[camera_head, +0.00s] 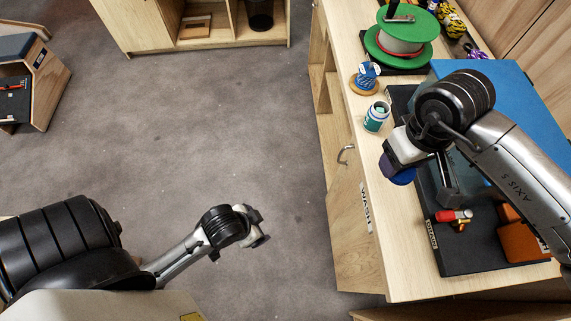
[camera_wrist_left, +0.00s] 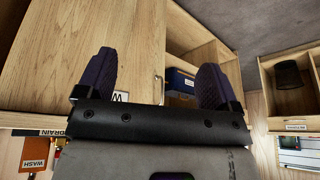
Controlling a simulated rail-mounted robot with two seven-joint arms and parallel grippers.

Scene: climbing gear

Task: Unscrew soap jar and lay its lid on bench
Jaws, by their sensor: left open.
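The soap jar appears to be the small white jar with a teal label (camera_head: 377,116), upright near the bench's left edge in the head view. Its top is too small to tell whether the lid is on. My right gripper (camera_head: 396,168) is over the bench just below the jar in the picture, apart from it. Blue and dark purple parts show at its tip; I cannot tell whether it holds anything. My left gripper (camera_head: 260,229) is over the floor left of the bench. In the left wrist view its purple fingers (camera_wrist_left: 157,65) are wide apart with nothing between them.
The wooden bench (camera_head: 350,110) holds a blue item on a round wooden base (camera_head: 366,78), a green spool (camera_head: 402,38), a blue panel (camera_head: 525,95) and a black mat (camera_head: 480,255) with red and orange items. The floor (camera_head: 220,130) between left arm and bench is clear.

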